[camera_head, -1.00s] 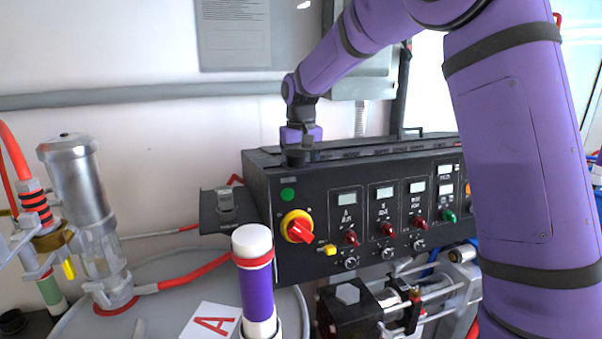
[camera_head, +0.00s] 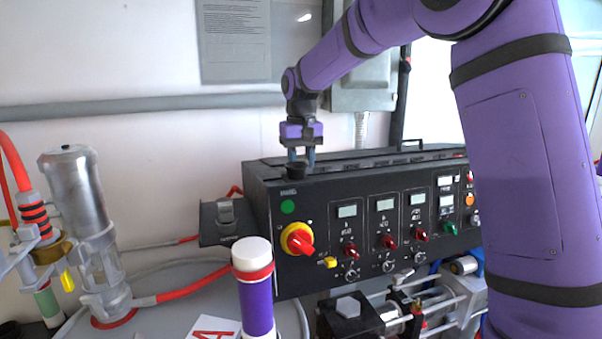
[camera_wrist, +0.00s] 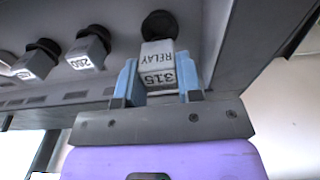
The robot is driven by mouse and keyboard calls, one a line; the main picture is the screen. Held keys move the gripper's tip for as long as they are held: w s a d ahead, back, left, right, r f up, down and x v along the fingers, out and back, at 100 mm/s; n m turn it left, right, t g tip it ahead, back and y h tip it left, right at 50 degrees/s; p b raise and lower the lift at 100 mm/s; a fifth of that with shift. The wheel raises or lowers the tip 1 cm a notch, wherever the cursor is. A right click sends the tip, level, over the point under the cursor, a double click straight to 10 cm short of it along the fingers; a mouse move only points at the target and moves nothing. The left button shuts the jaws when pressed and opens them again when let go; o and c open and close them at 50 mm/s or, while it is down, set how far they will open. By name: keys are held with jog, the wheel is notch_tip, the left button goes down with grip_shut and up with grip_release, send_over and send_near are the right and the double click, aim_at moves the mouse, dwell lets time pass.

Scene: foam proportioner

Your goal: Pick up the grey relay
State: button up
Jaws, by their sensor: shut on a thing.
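My gripper (camera_head: 301,158) points down over the left end of the black control box (camera_head: 380,215). Its two blue fingers are shut on the grey relay (camera_wrist: 159,68), a small block marked "RELAY 315" in the wrist view, where the gripper (camera_wrist: 159,88) also shows. A black round piece (camera_wrist: 160,24) lies just beyond the relay's far end; I cannot tell if they touch. In the head view the relay is hard to make out between the fingers, and a dark round piece (camera_head: 296,171) stands on the box top below them.
The wrist view shows a similar block marked "200" (camera_wrist: 87,50) and another block (camera_wrist: 33,64) further left. In the head view a white-capped purple cylinder (camera_head: 254,285) stands in front of the box. A metal cylinder (camera_head: 76,190) with red hoses stands at the left.

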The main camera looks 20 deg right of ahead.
aim_at(301, 159)
notch_tip(301, 159, up, 19)
dwell(0.8)
